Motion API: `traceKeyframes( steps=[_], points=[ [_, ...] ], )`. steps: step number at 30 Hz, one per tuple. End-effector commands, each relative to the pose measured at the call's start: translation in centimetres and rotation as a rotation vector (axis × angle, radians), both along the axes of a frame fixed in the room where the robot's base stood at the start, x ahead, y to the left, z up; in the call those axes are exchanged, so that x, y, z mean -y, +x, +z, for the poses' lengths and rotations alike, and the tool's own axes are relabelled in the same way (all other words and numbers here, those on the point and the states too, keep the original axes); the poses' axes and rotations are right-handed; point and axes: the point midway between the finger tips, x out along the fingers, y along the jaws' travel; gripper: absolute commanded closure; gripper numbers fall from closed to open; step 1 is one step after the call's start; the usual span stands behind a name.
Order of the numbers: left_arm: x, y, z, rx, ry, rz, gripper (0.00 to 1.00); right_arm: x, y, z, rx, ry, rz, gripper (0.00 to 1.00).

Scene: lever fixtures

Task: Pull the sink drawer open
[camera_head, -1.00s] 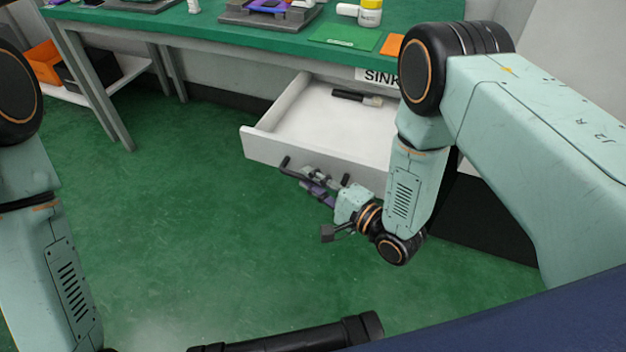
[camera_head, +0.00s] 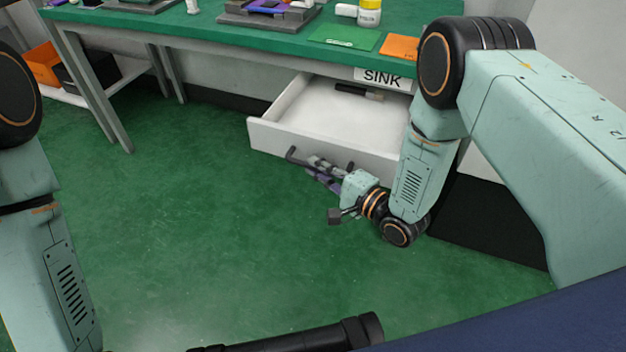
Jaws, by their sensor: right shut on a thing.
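The white sink drawer (camera_head: 275,138) stands well out from under the bench, below the SINK label (camera_head: 383,78). Its open inside shows, with a dark and light object (camera_head: 358,92) lying near the back. The dark bar handle (camera_head: 291,155) is on the drawer front, its left end visible. My right gripper (camera_head: 322,168) is at the handle, shut on it, in front of the drawer. Its fingers hide the handle's middle, and my right arm covers the drawer's right end. My left arm is at the left edge; its gripper is out of view.
The green-topped bench (camera_head: 225,33) carries trays, a green mat (camera_head: 343,37), an orange piece (camera_head: 398,46) and a yellow-labelled bottle (camera_head: 370,13). An orange bin (camera_head: 43,66) sits on a low shelf at left. The green floor before the drawer is clear.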

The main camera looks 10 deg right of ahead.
Motion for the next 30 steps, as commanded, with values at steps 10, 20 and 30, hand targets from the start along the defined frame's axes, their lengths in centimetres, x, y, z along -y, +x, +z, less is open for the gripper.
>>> traceKeyframes(
  steps=[10, 20, 30],
  points=[
    [0.0, 0.01, -0.46, 0.0, 0.0, 0.0, 0.5, 1.15, 1.47, -0.2, -0.006, -0.002, -0.003, 1.0],
    [0.0, 0.01, -0.45, 0.0, 0.0, 0.0, 0.5, 1.13, 1.49, -0.13, -0.003, -0.001, -0.003, 0.68],
    [0.0, 0.01, -0.45, 0.0, 0.0, 0.0, 0.5, 1.15, 1.46, -0.03, -0.001, -0.001, -0.003, 0.64]
  ],
)
